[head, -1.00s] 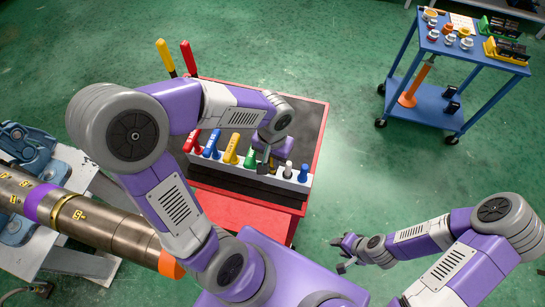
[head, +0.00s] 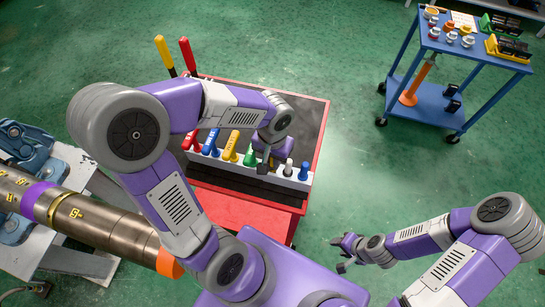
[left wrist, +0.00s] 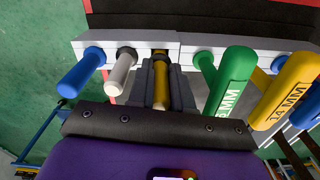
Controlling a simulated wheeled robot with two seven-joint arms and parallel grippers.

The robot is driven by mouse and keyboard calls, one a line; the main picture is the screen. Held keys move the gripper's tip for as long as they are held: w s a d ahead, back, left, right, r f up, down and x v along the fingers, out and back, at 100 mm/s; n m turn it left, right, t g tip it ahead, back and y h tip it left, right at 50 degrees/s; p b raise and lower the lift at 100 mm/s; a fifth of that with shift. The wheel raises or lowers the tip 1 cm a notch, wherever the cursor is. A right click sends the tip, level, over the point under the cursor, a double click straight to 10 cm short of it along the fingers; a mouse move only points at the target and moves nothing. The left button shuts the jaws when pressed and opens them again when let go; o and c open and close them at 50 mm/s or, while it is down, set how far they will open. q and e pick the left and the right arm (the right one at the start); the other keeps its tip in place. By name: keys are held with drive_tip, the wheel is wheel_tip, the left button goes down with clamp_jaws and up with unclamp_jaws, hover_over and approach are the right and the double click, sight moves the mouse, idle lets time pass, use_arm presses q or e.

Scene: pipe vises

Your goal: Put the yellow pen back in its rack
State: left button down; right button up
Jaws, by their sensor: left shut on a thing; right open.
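My left gripper (head: 263,166) is at the front of the white rack (head: 285,181), between the green handle and the pale pen. In the left wrist view its fingers (left wrist: 160,88) are shut on the yellow pen (left wrist: 160,80). The pen's far end is close to the rack's face (left wrist: 205,44); I cannot tell how deep it sits. In the head view the gripper hides the pen. My right gripper (head: 343,252) is open and empty, over the floor right of the red cart.
A pale pen (left wrist: 120,72) and a blue pen (left wrist: 80,72) stand in the rack on one side of my fingers. A green handle (left wrist: 230,78) and a yellow handle (left wrist: 290,92) are close on the other side. A blue trolley (head: 455,90) stands at the back right.

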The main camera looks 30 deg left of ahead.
use_arm(q)
drive_tip(key=shift+f+b, duration=0.95)
drive_tip(key=shift+f, duration=0.1)
idle(1.0)
drive_tip(key=c, duration=1)
unclamp_jaws()
drive_tip(key=shift+o, duration=0.2)
wheel_tip(320, 180, up, 8)
drive_tip(key=p, duration=0.2)
drive_tip(key=shift+f+p, duration=0.2)
drive_tip(key=shift+p, duration=0.15)
